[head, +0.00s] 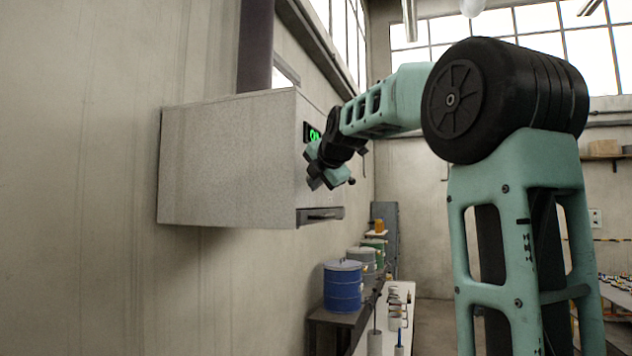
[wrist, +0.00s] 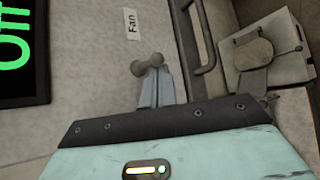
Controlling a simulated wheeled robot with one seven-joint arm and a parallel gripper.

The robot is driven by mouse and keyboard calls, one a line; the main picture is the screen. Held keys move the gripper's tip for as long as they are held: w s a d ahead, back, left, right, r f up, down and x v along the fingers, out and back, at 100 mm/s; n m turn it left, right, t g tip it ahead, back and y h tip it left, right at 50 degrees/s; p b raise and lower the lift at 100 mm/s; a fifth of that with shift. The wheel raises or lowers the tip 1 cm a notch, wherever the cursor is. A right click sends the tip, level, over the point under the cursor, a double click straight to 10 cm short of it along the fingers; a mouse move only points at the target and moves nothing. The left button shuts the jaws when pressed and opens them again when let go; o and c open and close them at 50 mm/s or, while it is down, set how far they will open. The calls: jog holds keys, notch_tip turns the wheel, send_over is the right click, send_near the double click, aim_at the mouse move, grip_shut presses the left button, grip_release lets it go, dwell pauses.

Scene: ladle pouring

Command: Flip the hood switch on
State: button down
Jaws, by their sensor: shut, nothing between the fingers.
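The hood (head: 228,160) is a grey metal box on the left wall in the head view. Its display (head: 313,132) glows green on the front face, and in the wrist view the display (wrist: 20,50) reads "Off". A "Fan" label (wrist: 131,24) is beside it. The hood switch (wrist: 146,64), a small grey lever with a rounded end, sticks out below the label. My gripper (head: 314,158) is at the hood's front face. In the wrist view my gripper (wrist: 156,88) is shut and empty, its fingertips right at the switch. I cannot tell whether they touch. The switch is hidden in the head view.
A dark handle bar (head: 320,215) runs along the hood's lower front edge and also shows in the wrist view (wrist: 202,40). Below stand a blue drum (head: 342,286) and other containers on a dark bench. The floor aisle (head: 432,320) is clear.

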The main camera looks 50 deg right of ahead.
jog(key=shift+r+n+g+p, duration=0.3)
jog(key=shift+n+g+p, duration=0.1)
jog(key=shift+g+p, duration=0.25)
jog(key=shift+r, duration=0.3)
dwell(0.6)
